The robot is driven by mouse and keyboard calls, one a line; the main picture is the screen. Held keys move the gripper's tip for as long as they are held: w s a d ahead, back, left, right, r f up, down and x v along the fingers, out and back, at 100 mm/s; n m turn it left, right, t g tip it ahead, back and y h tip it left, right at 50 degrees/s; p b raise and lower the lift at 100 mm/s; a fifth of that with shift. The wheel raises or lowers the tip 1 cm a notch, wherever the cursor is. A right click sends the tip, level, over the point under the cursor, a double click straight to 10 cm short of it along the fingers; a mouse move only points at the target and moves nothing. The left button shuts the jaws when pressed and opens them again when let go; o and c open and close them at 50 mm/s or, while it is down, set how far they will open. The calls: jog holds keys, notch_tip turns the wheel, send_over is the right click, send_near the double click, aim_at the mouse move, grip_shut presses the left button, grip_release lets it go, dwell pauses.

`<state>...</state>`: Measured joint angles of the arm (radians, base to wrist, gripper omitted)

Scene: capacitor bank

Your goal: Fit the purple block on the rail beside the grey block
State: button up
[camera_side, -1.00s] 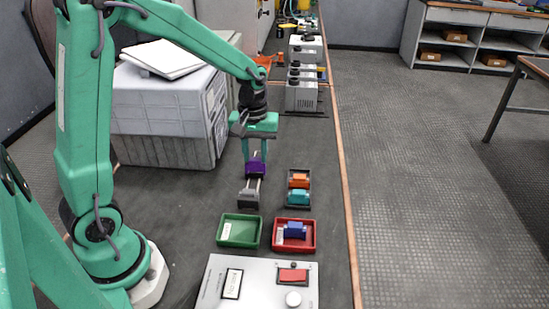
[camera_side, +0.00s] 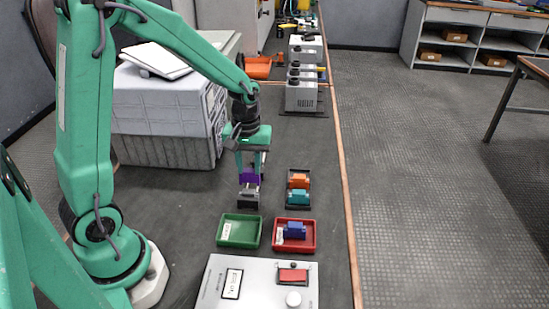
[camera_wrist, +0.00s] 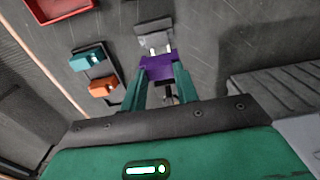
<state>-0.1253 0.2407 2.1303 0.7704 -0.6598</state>
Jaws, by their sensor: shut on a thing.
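The purple block (camera_side: 249,176) is between the fingers of my gripper (camera_side: 250,168), which is shut on it. It also shows in the wrist view (camera_wrist: 159,66), between the two green fingertips (camera_wrist: 160,75). The grey block (camera_side: 248,195) sits on the rail just in front of the purple block in the side view.
A dark holder with an orange block (camera_side: 299,181) and a teal block (camera_side: 299,197) stands to the right. In front are an empty green tray (camera_side: 228,241) and a red tray (camera_side: 306,247) holding a blue block (camera_side: 295,230). A grey control box (camera_side: 255,293) is nearest.

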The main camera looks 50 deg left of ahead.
jog(key=shift+f, duration=1.4)
jog(key=shift+f, duration=1.1)
dwell(1.8)
jog(key=o, duration=1)
jog(key=shift+r, duration=0.15)
jog(key=shift+r, duration=3.85)
